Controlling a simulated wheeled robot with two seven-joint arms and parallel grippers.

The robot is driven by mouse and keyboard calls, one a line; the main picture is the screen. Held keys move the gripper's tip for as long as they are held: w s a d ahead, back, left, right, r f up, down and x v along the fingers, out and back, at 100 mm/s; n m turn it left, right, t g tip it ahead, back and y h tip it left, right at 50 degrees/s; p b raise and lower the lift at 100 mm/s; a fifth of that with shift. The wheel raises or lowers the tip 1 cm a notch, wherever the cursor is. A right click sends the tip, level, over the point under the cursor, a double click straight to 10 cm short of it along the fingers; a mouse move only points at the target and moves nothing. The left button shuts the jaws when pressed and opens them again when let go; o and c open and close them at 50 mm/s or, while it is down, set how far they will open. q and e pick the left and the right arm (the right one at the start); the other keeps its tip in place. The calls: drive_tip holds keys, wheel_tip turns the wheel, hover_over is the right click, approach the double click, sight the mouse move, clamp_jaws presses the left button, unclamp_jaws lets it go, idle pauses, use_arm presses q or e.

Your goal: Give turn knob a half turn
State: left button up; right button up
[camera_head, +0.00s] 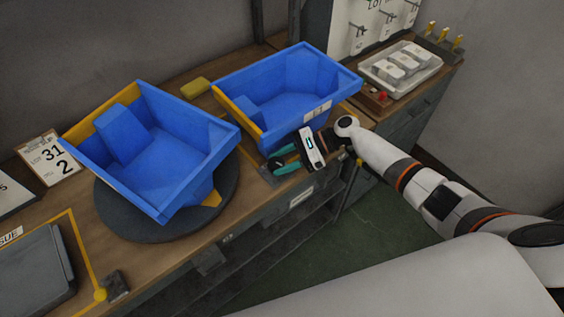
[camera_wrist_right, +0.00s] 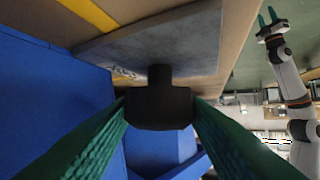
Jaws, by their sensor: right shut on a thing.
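The turn knob is a black T-shaped knob (camera_wrist_right: 160,105) on a short stem, standing on a grey metal plate (camera_wrist_right: 150,45) in the right wrist view. In the head view my right gripper (camera_head: 283,162) is at the front edge of the bench, below the right blue bin. Its green fingers are on either side of the knob and shut on it. The fingers hide part of the knob in the head view. My left gripper (camera_wrist_right: 270,17) shows only in the right wrist view, at the top right, with its fingers apart and empty, away from the knob.
A blue bin (camera_head: 205,130) sits tilted on a dark round turntable (camera_head: 110,210). A second blue bin (camera_head: 330,70) stands just behind my right gripper. A yellow block (camera_head: 195,87) lies between them.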

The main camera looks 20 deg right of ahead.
drive_tip(key=o, duration=1)
drive_tip(key=b+v, duration=0.1)
drive_tip(key=v, duration=0.9)
drive_tip(key=shift+d+b, duration=0.3)
drive_tip(key=shift+b, duration=0.1)
drive_tip(key=shift+d+r, duration=0.4)
drive_tip(key=shift+d, duration=0.15)
drive_tip(key=shift+c, duration=0.2)
